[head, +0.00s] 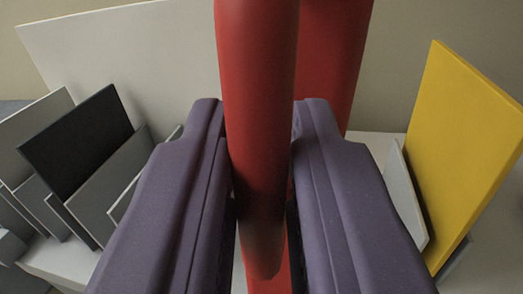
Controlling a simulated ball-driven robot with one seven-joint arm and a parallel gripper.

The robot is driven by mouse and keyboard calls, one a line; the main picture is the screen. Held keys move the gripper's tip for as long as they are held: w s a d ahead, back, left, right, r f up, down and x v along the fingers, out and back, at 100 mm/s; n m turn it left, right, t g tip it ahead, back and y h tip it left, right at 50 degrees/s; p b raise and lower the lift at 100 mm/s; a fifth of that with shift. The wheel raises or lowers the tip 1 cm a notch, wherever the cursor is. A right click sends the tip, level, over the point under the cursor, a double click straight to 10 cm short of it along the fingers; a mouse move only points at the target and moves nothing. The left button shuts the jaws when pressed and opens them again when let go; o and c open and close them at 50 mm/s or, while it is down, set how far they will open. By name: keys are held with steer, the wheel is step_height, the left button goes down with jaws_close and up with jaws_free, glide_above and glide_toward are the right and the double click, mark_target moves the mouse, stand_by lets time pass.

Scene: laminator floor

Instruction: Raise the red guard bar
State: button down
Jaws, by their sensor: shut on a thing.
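The red guard bar (260,95) runs down the middle of the head view, close to the camera. Its rounded lower end shows between the jaws, and its upper part passes out of the top of the picture. My gripper (260,165) has one purple-grey finger on each side of the bar and is shut on it. A second red upright piece (335,60) stands behind the bar to the right. Whether it joins the bar is hidden.
A large pale panel (120,50) stands behind at left. Several grey panels and a black panel (77,142) lean at the left. A yellow panel (462,150) stands at the right, with a small pale panel (402,195) beside it. A beige wall (400,35) is behind.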

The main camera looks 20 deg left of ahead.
steer(key=shift+d+f, duration=0.15)
steer(key=shift+d, duration=0.05)
steer(key=c, duration=1.5)
jaws_free()
steer(key=shift+o, duration=1.4)
steer(key=shift+d, duration=0.25)
steer(key=shift+a, duration=0.15)
steer(key=b+v, duration=0.1)
steer(key=v, duration=0.6)
steer(key=shift+s, duration=0.4)
